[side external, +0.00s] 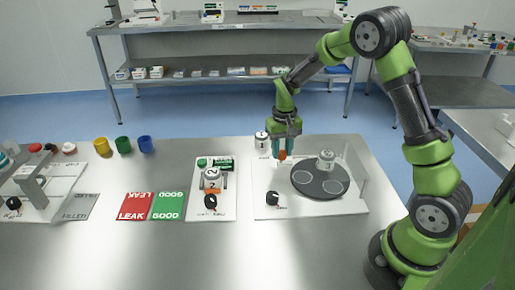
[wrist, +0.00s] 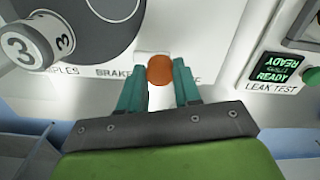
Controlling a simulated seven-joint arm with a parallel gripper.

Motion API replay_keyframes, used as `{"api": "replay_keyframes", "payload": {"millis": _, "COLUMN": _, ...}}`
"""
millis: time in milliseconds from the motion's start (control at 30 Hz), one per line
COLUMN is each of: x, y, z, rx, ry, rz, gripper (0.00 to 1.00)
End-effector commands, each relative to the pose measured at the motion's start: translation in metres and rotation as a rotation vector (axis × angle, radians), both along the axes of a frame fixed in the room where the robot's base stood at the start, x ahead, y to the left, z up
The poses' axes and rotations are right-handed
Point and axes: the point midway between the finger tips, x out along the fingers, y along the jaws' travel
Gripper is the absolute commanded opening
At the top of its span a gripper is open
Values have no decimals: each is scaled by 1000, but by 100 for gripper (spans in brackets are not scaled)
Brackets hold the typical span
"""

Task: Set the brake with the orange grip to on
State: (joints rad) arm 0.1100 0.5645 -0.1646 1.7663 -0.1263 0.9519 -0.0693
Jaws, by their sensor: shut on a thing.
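The brake's orange grip (side external: 282,155) is a small rounded knob at the back left of the white turntable board (side external: 310,208). My gripper (side external: 284,153) points down over it, and the grip shows between the fingertips. In the wrist view, the orange grip (wrist: 160,70) sits between the two teal fingers of my gripper (wrist: 160,78), which is shut on it. The BRAKE lettering (wrist: 112,73) is partly visible beside it. The fingers hide the lever below the grip and some lettering, so I cannot tell whether the brake is on or off.
A dark turntable (side external: 309,184) with a white numbered canister (side external: 326,159) on it stands close right of my gripper. Another canister (side external: 262,140) stands just behind left. A black knob (side external: 272,198) is at the board's front. The leak test station (side external: 227,205) is left.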

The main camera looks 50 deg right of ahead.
Motion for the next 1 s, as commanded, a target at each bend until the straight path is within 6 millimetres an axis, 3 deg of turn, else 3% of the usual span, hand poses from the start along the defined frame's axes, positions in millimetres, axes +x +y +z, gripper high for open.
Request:
{"api": "replay_keyframes", "payload": {"millis": 167, "x": -4, "y": -5, "z": 1, "rx": -5, "ry": 10, "rz": -9, "gripper": 0}}
{"api": "replay_keyframes", "payload": {"millis": 200, "x": -5, "y": -6, "z": 1, "rx": -6, "ry": 10, "rz": -9, "gripper": 34}}
{"api": "replay_keyframes", "payload": {"millis": 367, "x": -4, "y": -5, "z": 0, "rx": -5, "ry": 10, "rz": -10, "gripper": 58}}
{"api": "replay_keyframes", "payload": {"millis": 733, "x": -2, "y": -3, "z": 5, "rx": -3, "ry": 4, "rz": -6, "gripper": 58}}
{"api": "replay_keyframes", "payload": {"millis": 867, "x": -2, "y": -4, "z": 23, "rx": -4, "ry": 2, "rz": -6, "gripper": 58}}
{"api": "replay_keyframes", "payload": {"millis": 1000, "x": -1, "y": -4, "z": 55, "rx": -5, "ry": -1, "rz": -6, "gripper": 58}}
